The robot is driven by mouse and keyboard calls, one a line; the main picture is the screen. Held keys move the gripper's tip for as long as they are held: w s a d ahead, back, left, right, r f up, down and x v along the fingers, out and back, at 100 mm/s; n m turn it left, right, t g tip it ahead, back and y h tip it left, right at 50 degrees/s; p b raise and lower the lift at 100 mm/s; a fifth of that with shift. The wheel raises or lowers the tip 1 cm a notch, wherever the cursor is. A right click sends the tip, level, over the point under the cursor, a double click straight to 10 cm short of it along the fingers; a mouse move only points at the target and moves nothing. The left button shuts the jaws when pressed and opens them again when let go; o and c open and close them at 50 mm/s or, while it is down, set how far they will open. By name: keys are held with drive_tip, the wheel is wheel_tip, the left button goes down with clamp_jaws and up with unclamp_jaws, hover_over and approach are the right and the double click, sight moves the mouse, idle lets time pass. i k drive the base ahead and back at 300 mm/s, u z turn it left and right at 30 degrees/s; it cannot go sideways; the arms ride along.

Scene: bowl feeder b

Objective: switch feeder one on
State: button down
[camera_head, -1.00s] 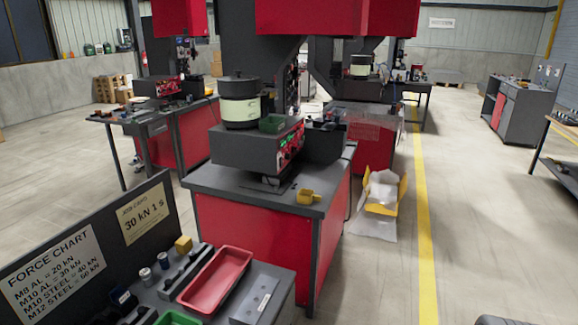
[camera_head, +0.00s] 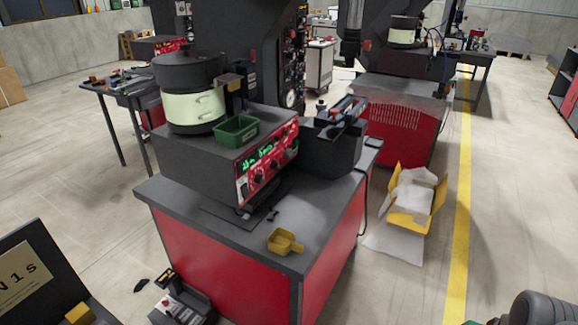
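A bowl feeder (camera_head: 190,115) with a dark top and a pale green band stands on a dark grey box on a red workbench. The box front carries a red control panel (camera_head: 266,163) with green lit characters and several dark knobs. The characters are too small to read. No label shows which feeder is number one. A similar feeder bowl (camera_head: 403,32) stands on a machine at the back right. My gripper is not in view; a dark rounded part shows at the bottom right, and I cannot tell what it is.
A green tray (camera_head: 236,130) sits beside the bowl. A yellow scoop (camera_head: 285,241) lies on the bench top (camera_head: 320,215). An open yellow box (camera_head: 416,205) with white wrapping stands on the floor to the right. A foot pedal unit (camera_head: 183,303) is at the bottom left.

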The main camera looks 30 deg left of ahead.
sight(244, 193)
drive_tip(key=i, duration=1.1)
drive_tip(key=u, duration=3.55)
